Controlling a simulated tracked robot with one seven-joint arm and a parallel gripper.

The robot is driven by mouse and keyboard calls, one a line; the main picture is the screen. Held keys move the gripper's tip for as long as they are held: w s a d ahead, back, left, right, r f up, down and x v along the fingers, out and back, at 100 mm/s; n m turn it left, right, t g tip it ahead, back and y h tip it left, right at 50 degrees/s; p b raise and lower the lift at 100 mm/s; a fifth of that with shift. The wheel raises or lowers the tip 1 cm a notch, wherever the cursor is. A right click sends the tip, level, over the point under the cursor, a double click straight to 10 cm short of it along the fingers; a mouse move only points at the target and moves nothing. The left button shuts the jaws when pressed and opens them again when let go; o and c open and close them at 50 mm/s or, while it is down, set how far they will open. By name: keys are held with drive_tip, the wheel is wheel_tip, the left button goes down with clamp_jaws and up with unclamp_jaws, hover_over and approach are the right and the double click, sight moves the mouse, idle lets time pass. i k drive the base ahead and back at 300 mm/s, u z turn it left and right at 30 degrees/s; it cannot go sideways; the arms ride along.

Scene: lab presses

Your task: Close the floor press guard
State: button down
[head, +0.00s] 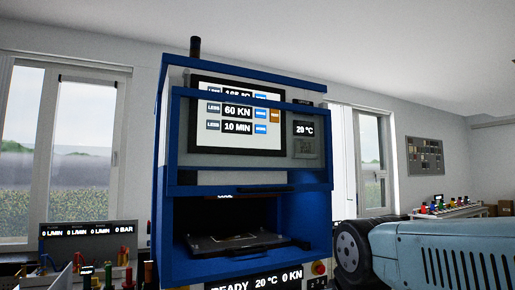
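The floor press (310,222) is a tall blue machine in the middle of the head view. Its guard (215,190) is a clear panel in a blue frame, raised in front of the press's screen. A dark handle bar (263,189) runs along the guard's lower edge. Below the guard, the press opening is uncovered, and a dark flat plate (235,241) shows inside. My teal arm fills the lower right, close to the press's right side. My gripper is not in the view.
The screen (237,112) shows set values, and a lower panel (255,282) reads READY, 20 °C, 0 KN. A red button (319,268) sits at its right. A bench display with several small coloured fittings (88,235) stands left. Windows are behind.

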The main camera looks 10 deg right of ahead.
sight(173, 190)
drive_tip(key=k, duration=1.1)
drive_tip(key=z, duration=0.8)
drive_tip(key=i, duration=1.5)
drive_tip(key=u, duration=0.7)
